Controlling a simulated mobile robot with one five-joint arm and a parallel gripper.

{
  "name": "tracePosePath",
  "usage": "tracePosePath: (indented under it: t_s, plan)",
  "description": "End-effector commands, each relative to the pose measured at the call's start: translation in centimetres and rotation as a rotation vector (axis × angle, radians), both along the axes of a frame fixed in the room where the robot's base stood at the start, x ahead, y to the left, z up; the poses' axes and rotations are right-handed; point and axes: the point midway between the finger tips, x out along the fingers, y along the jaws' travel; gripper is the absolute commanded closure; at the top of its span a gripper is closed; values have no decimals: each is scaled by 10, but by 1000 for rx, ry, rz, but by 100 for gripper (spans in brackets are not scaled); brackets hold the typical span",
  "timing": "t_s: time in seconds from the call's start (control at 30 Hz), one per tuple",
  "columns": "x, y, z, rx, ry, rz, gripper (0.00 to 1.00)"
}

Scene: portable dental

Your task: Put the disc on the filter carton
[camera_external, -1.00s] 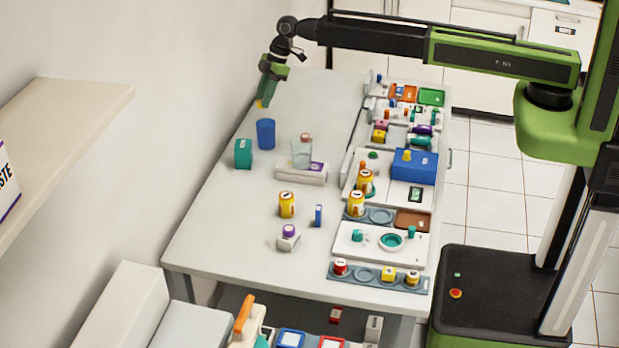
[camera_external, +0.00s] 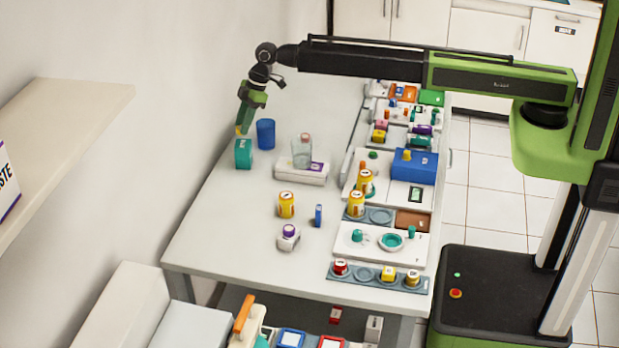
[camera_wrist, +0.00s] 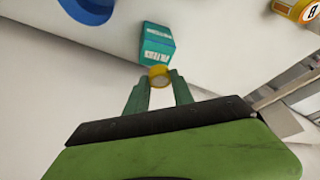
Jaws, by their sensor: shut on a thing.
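The teal filter carton (camera_external: 243,155) stands on the table near the wall, and it shows beyond my fingers in the wrist view (camera_wrist: 157,45). The disc (camera_wrist: 159,74) is yellow and sits between the tips of my two green fingers. My gripper (camera_external: 242,127) is shut on the disc and points down just above the carton. In the wrist view the disc appears right by the carton's near edge; I cannot tell whether they touch. Only a small bit of the disc shows in the external view.
A blue cup (camera_external: 265,134) stands close to the carton's right. A glass jar (camera_external: 302,152) stands on a white box farther right. A yellow can (camera_external: 286,205) is nearer the front. Open table lies in front of the carton. A wall shelf (camera_external: 60,130) juts out at left.

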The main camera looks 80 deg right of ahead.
Motion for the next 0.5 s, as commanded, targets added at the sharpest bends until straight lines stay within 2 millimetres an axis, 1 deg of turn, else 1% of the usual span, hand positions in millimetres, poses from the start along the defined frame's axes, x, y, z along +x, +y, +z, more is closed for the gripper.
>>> tracePosePath:
  t_s: [0.07, 0.13, 0.3, 0.33, 0.5]
  plan:
    - [0, 0, -1, 0, 0, 0, 100]
    - [0, 0, -8, 0, 0, 0, 100]
    - [0, 0, -40, 0, 0, 0, 100]
    - [0, 0, -43, 0, 0, 0, 100]
    - [0, 0, -39, 0, 0, 0, 100]
